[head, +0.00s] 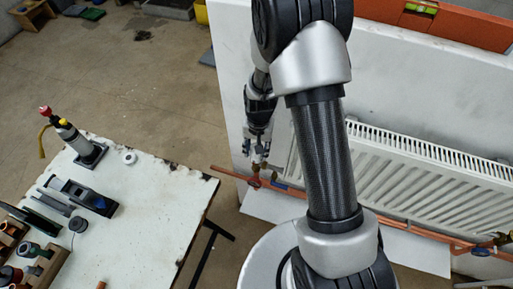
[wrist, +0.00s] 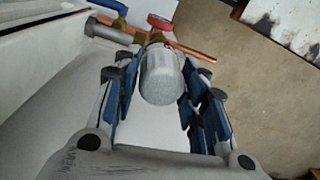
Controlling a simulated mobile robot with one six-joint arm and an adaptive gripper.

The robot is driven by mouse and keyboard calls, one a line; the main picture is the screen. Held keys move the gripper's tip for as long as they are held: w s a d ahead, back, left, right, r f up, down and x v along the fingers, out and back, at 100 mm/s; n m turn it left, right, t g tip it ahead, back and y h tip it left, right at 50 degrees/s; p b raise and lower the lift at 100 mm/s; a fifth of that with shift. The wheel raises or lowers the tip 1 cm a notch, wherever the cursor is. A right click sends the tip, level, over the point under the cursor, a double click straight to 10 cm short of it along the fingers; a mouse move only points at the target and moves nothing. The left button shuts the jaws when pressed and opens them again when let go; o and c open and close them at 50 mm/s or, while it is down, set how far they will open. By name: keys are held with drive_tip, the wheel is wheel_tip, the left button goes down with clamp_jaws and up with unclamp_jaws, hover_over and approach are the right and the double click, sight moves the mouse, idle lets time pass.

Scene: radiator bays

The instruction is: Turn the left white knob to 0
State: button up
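The white knob (wrist: 161,78) is a light grey-white ribbed cylinder on a brass valve fitting by the copper pipe in the wrist view. My gripper (wrist: 160,100) is open, with its blue-padded fingers on the left and right of the knob. The knob's near end lies between the fingers; I cannot tell whether either finger touches it. No scale number is readable on the knob. In the head view my gripper (head: 259,154) points down at the valve on the radiator's left end, and mostly hides the knob.
A copper pipe (wrist: 197,51), red handle (wrist: 160,22) and blue handle (wrist: 110,6) lie close behind the knob. The white radiator (head: 430,178) stands to the right, with another valve (head: 501,240) at its far end. A cluttered white table (head: 150,215) stands left.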

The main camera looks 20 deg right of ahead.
drive_tip(key=o, duration=0.3)
drive_tip(key=r, duration=1.2)
drive_tip(key=shift+s+d, duration=0.1)
drive_tip(key=shift+d, duration=0.1)
wheel_tip(320, 180, up, 6)
drive_tip(key=n+t, duration=0.1)
hover_over(259, 161)
drive_tip(key=s+r+n+t+b, duration=0.1)
drive_tip(key=s+r+n+b, duration=0.1)
drive_tip(key=s+r, duration=0.5)
drive_tip(key=s+r+n, duration=0.1)
drive_tip(key=s, duration=0.3)
drive_tip(key=s+r+t, duration=0.1)
drive_tip(key=s, duration=0.3)
drive_tip(key=s+r+n+t+b, duration=0.1)
drive_tip(key=s+r, duration=0.1)
drive_tip(key=s, duration=0.2)
drive_tip(key=shift+s+a+n, duration=0.1)
drive_tip(key=shift+n, duration=0.2)
